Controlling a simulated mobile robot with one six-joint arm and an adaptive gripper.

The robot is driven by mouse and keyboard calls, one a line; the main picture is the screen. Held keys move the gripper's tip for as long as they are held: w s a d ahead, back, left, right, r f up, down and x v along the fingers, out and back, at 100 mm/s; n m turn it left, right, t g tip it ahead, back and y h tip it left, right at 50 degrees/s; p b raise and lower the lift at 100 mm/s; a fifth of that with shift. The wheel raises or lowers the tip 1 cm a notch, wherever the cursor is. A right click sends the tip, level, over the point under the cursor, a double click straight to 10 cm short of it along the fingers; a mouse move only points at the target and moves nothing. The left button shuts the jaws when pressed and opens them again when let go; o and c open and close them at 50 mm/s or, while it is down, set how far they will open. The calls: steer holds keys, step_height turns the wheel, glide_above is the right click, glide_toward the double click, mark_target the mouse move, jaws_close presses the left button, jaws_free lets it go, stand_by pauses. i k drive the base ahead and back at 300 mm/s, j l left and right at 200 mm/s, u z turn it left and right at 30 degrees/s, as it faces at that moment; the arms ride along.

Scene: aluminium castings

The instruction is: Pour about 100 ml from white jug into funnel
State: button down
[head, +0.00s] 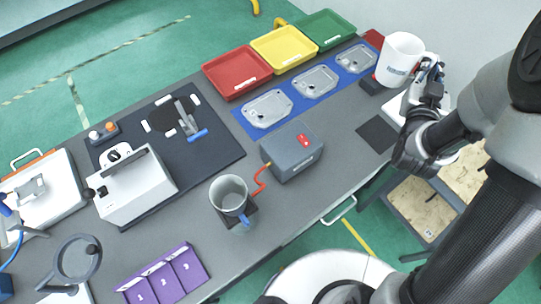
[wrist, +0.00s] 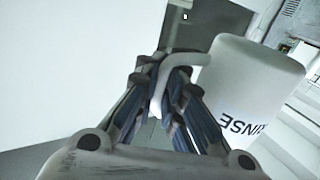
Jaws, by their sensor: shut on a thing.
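The white jug (head: 398,58) is at the upper right in the head view, raised near the far right end of the bench and roughly upright. My gripper (head: 431,72) is shut on its handle from the right. In the wrist view the fingers (wrist: 165,85) close around the handle, and the jug body (wrist: 248,85) with dark lettering stands to the right. A grey open-topped vessel (head: 229,190), apparently the funnel, is at the bench's front middle, well left of the jug. A blue part (head: 245,221) shows at its base. The liquid in the jug cannot be seen.
A grey box (head: 292,152) with a red hose (head: 260,181) stands beside the funnel, on the side toward the jug. Metal castings (head: 314,82) lie on a blue mat behind. Red (head: 236,73), yellow (head: 284,49) and green (head: 323,29) trays line the back edge.

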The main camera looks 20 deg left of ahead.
mark_target(228, 194)
steer(key=u, duration=1.25)
steer(key=k+l+u, duration=0.2)
steer(key=l+u, duration=0.2)
steer(key=k+l+u, duration=0.2)
steer(key=u, duration=0.2)
steer(key=k+l, duration=0.25)
steer(key=l, duration=0.1)
